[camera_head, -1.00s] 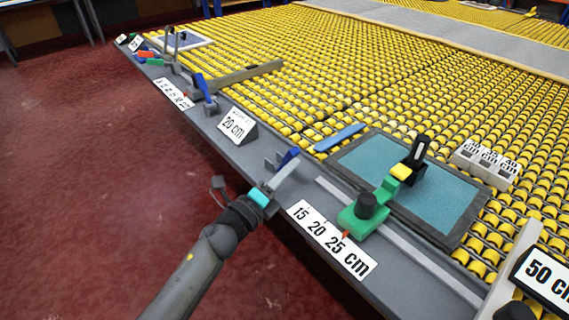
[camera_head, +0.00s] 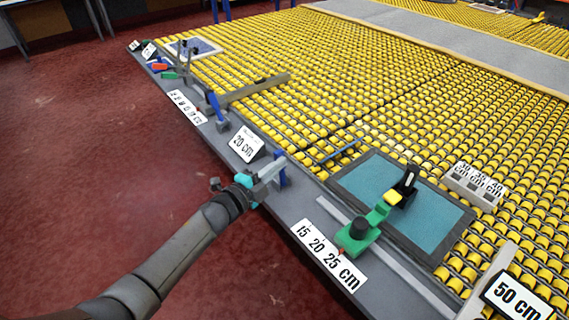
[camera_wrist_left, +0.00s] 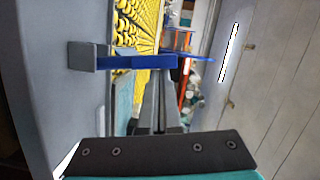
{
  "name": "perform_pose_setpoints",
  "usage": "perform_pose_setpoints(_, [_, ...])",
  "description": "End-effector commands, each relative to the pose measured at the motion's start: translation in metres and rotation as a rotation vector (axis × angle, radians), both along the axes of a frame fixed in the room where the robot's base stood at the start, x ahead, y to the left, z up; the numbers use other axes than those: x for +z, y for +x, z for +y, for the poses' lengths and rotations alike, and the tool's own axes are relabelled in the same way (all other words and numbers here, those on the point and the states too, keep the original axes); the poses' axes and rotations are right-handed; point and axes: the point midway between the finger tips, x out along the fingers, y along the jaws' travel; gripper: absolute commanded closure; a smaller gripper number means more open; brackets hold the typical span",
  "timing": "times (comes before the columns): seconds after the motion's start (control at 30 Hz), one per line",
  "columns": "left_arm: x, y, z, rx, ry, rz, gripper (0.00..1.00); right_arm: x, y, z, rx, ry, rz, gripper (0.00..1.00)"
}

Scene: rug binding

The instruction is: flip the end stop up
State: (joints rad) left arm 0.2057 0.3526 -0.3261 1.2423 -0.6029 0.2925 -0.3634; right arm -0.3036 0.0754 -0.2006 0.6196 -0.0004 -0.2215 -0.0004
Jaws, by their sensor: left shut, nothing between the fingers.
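A blue lever (camera_head: 282,175) stands on the grey edge rail (camera_head: 300,205), close to my left gripper (camera_head: 277,165). A thin blue bar (camera_head: 340,152) lies at the rollers' edge behind it; I cannot tell which of these is the end stop. My left gripper is shut and empty, its fingers beside the lever and pointing toward the rollers. In the left wrist view the blue lever (camera_wrist_left: 135,62) runs from a grey block (camera_wrist_left: 82,57) across, just beyond the fingertips (camera_wrist_left: 160,95). Contact is not clear. My right gripper is not in view.
A green clamp with a black knob (camera_head: 360,228) stands on the rail to the right, by a teal rug piece (camera_head: 405,200). A 20 cm sign (camera_head: 245,144) stands to the left. A second blue lever (camera_head: 216,108) is further along. The red floor is open.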

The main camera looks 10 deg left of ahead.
Motion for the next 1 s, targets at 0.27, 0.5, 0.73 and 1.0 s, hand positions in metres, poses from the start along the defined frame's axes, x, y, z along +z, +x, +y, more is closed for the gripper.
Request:
perform_pose_setpoints(0.27, [0.003, 0.019, 0.025, 0.002, -0.195, 0.156, 1.0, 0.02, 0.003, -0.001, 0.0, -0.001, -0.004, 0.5])
perform_pose_setpoints(0.5, [-0.002, 0.031, 0.04, 0.001, -0.333, 0.262, 1.0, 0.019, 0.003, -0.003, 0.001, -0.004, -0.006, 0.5])
perform_pose_setpoints(0.73, [-0.008, 0.037, 0.049, 0.002, -0.364, 0.286, 1.0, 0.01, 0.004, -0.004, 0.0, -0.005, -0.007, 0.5])
perform_pose_setpoints(1.0, [-0.008, 0.04, 0.053, 0.001, -0.365, 0.285, 1.0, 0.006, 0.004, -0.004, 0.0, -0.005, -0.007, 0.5])
